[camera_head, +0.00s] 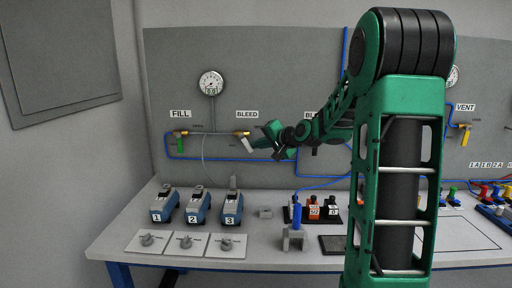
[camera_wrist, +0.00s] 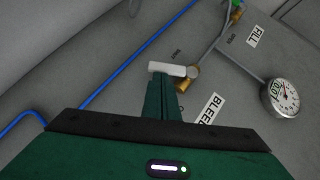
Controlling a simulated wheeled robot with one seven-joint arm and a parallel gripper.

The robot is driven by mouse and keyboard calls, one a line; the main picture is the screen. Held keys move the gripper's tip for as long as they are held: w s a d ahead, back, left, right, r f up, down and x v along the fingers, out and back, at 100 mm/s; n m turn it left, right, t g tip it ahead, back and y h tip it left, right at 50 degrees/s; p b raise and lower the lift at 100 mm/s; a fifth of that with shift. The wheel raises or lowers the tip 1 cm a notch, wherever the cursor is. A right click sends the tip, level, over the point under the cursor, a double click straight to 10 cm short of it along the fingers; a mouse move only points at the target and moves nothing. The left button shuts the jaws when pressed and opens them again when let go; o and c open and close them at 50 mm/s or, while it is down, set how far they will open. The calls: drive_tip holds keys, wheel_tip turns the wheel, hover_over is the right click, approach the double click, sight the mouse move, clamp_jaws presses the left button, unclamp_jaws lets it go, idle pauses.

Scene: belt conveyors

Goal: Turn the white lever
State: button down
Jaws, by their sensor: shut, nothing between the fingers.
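The white lever (camera_head: 247,145) hangs from the brass valve (camera_head: 241,133) under the left BLEED label, tilted down to the right. In the wrist view the white lever (camera_wrist: 168,69) lies across the tips of my fingers, with the brass valve (camera_wrist: 189,76) at its right end. My gripper (camera_wrist: 164,82) is shut and empty, its fingers pointing at the lever. In the head view my gripper (camera_head: 261,143) is just right of the lever. I cannot tell whether the fingertips touch it.
A green lever (camera_head: 180,144) hangs under the FILL label, left along the pipe. A round gauge (camera_head: 211,83) sits above. A blue hose (camera_head: 200,158) runs below the valves. The table (camera_head: 120,241) below holds several numbered blue devices (camera_head: 198,206).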

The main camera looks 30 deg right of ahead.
sight(249, 150)
drive_tip(key=shift+f, duration=0.1)
drive_tip(key=f+m+t, duration=0.1)
drive_tip(key=m+t+y, duration=0.1)
drive_tip(key=a+f+m+t, duration=0.1)
drive_tip(key=shift+w+a+f+y, duration=0.1)
drive_tip(key=shift+w+f+y, duration=0.2)
drive_tip(key=shift+w+y, duration=0.1)
drive_tip(key=shift+w+a, duration=0.1)
drive_tip(key=shift+w+a+f, duration=0.1)
drive_tip(key=shift+a+f, duration=0.05)
drive_tip(key=shift+a, duration=0.05)
drive_tip(key=shift+a+f, duration=0.1)
idle(0.5)
